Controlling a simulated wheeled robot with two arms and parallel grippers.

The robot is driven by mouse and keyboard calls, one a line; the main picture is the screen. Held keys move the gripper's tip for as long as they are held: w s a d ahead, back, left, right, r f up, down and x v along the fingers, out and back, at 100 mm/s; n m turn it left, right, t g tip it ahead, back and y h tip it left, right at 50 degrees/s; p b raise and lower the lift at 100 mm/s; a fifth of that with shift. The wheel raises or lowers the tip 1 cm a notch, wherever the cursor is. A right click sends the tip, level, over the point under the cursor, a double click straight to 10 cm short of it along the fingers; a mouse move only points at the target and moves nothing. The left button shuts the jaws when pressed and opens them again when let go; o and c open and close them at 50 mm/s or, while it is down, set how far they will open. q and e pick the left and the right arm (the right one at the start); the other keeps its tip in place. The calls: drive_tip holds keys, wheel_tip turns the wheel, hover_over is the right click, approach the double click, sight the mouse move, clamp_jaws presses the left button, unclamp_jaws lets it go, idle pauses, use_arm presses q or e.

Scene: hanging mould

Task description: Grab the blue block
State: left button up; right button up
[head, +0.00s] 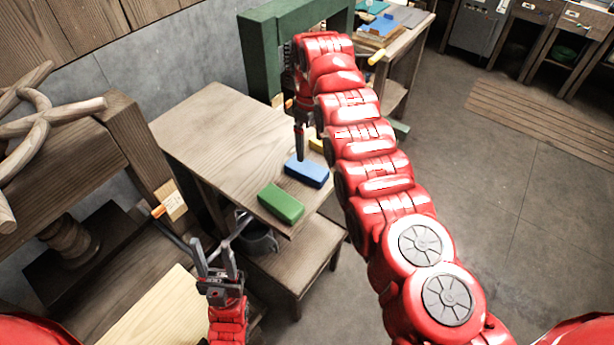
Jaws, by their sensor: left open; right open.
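The blue block (308,173) lies on the wooden table near its right edge, between a green block (281,203) and a yellow block (316,145). My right gripper (301,152) points down from the end of the long red arm, with a fingertip at the blue block's far edge. I cannot tell whether it touches the block. It is open, though only part of its fingers shows. My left gripper (216,262) is open and empty at the lower left, below the table's near corner. The yellow block is partly hidden by my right arm.
The wooden table (215,135) is mostly bare to the left of the blocks. A green frame (270,50) stands at its far end. A lower wooden stool (300,258) and a dark bucket (258,238) are near my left gripper. A brush (172,203) hangs on the left bench.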

hover_over(307, 167)
drive_tip(key=f, duration=0.4)
drive_tip(key=shift+d+f, duration=0.35)
drive_tip(key=shift+d, duration=0.05)
drive_tip(key=shift+a+f, duration=0.1)
drive_tip(key=shift+f, duration=0.4)
drive_tip(key=f, duration=0.1)
drive_tip(key=f+b, duration=0.1)
drive_tip(key=f, duration=0.1)
drive_tip(key=f+b, duration=0.1)
drive_tip(key=shift+a+f, duration=0.25)
drive_tip(key=shift+a, duration=0.1)
drive_tip(key=shift+r, duration=0.1)
drive_tip(key=c, duration=1.5)
drive_tip(key=shift+r, duration=0.1)
